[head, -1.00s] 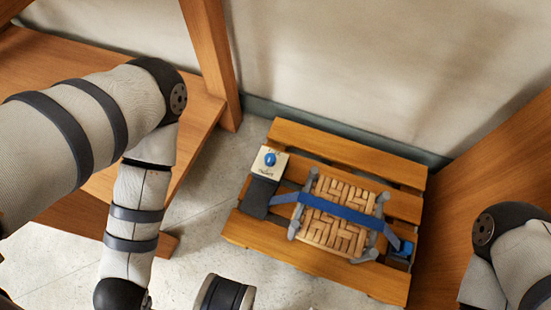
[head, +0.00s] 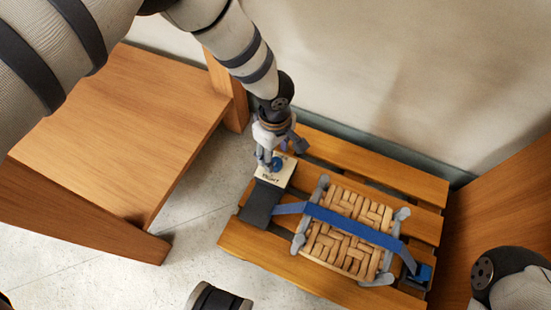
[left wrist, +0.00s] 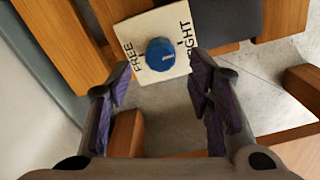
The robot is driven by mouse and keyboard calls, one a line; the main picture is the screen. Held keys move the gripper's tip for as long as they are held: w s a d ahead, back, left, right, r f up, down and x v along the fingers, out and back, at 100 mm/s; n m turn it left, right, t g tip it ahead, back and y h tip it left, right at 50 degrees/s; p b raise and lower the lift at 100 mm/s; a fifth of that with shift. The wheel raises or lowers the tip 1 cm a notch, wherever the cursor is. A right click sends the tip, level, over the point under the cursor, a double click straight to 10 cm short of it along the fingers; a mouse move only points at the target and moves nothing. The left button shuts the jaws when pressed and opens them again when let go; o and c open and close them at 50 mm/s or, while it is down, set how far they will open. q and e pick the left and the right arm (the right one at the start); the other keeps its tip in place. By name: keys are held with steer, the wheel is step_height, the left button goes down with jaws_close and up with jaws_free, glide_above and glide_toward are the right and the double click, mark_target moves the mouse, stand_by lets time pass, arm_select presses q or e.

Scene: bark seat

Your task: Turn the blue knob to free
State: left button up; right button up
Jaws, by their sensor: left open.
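The blue knob (head: 276,164) sits on a pale square plate (head: 268,177) at the upper left of the pallet. In the left wrist view the knob (left wrist: 160,53) shows whole, with FREE printed left of it and a partly hidden word ending in IGHT on its right. A small pale mark shows on the knob's face; I cannot tell its exact direction. My left gripper (head: 283,155) is open and empty, above the plate. In the left wrist view its purple-padded fingers (left wrist: 160,82) are spread and appear short of the knob, not gripping it.
A blue strap (head: 345,226) crosses a woven bark seat (head: 340,242) on the wooden pallet (head: 240,243). Grey clamps hold the seat's corners. A dark block (head: 260,205) adjoins the plate. A wooden bench (head: 120,120) stands left, a wall behind, and a wood panel (head: 500,210) right.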

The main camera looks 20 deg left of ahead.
mark_target(275, 160)
arm_select(q)
step_height(275, 160, down, 3)
steer(key=shift+f+b, duration=0.15)
steer(key=shift+b, duration=0.25)
steer(key=shift+c, duration=0.2)
jaws_close()
